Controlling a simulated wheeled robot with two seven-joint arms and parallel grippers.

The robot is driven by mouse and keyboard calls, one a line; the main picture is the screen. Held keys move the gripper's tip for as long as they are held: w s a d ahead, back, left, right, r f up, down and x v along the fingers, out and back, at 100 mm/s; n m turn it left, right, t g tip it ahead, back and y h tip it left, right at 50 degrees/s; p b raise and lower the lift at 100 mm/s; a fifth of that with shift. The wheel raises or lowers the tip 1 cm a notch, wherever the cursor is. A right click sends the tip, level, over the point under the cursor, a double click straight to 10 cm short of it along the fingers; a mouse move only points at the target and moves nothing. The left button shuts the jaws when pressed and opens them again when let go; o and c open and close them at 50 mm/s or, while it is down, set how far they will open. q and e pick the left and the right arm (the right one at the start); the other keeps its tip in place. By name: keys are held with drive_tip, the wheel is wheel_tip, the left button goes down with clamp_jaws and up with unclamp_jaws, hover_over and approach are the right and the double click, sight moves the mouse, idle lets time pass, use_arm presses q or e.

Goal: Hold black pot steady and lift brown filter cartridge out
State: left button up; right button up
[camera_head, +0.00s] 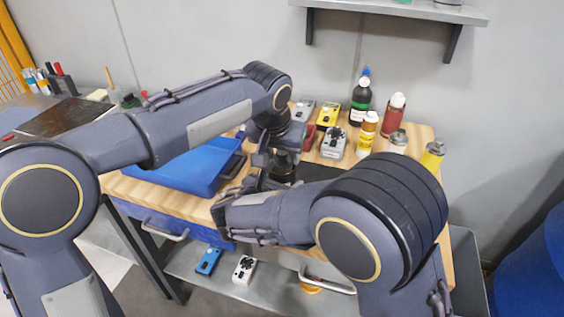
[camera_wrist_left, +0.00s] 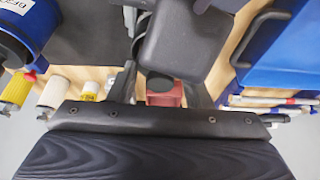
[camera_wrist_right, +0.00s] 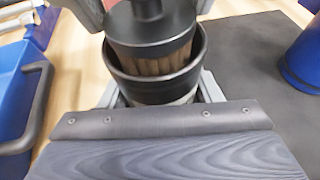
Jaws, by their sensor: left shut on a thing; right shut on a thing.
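The black pot (camera_wrist_right: 140,86) stands upright in the right wrist view, between the fingers of my right gripper (camera_wrist_right: 160,95), which is shut on it. The brown filter cartridge (camera_wrist_right: 155,64) shows pleated sides under a black cap. Its lower part is hidden inside the pot, and the brown band stands partly above the rim. My left gripper (camera_wrist_left: 160,92) is shut on the cartridge's black top, with a finger on each side. In the head view the pot (camera_head: 284,170) is small and mostly covered by my arms and grippers.
A blue bin (camera_head: 180,168) stands at the left of the wooden bench top. Several bottles, including a red one (camera_head: 393,115), and small devices such as a grey one (camera_head: 334,142) crowd the back right. A dark mat (camera_wrist_right: 265,75) lies beside the pot.

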use_arm(q)
wheel_tip(320, 180, up, 10)
drive_tip(key=shift+f, duration=0.1)
use_arm(e)
drive_tip(key=o, duration=1.2)
drive_tip(key=shift+c, duration=0.2)
